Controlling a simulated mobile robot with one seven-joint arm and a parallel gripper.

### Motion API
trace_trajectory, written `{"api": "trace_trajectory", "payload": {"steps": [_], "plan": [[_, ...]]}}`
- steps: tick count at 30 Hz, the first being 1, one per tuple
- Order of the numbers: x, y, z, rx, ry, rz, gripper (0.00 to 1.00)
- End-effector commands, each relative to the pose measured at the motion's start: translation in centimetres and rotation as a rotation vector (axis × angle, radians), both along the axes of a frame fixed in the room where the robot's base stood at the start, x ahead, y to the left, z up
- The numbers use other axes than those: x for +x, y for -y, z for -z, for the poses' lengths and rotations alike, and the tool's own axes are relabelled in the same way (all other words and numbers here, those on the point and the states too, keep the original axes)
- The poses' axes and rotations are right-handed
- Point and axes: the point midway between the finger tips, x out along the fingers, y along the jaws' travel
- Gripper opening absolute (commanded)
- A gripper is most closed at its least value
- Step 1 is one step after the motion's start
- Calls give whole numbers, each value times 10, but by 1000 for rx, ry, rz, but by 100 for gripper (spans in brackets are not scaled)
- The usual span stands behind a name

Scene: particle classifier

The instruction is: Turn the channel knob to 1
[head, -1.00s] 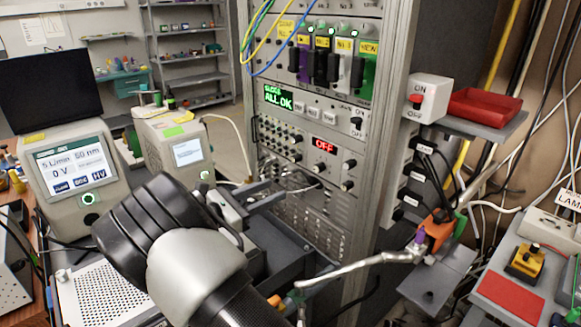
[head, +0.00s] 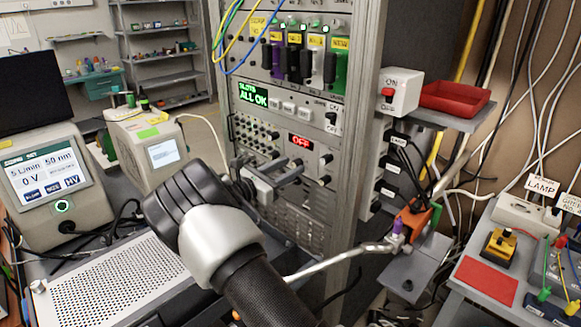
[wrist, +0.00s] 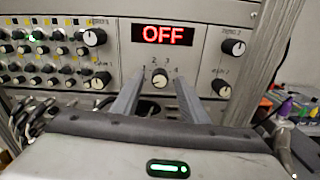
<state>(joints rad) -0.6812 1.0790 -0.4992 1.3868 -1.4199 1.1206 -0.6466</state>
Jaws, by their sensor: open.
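The channel knob (wrist: 160,76) is a small dark round knob below the red OFF display (wrist: 164,34) in the wrist view.
Other knobs (wrist: 94,37) flank the display on the same panel. The ALL OK screen (head: 253,93) is above. A white ON/OFF switch box (head: 400,92) and a red tray (head: 455,98) are at the rack's right. A perforated plate (head: 118,268) lies at the lower left.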

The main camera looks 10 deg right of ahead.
Motion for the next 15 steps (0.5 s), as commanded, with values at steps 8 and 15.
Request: {"api": "trace_trajectory", "payload": {"steps": [8,15], "plan": [[6,9,0,0,0,0,40],[6,9,0,0,0,0,27]]}}
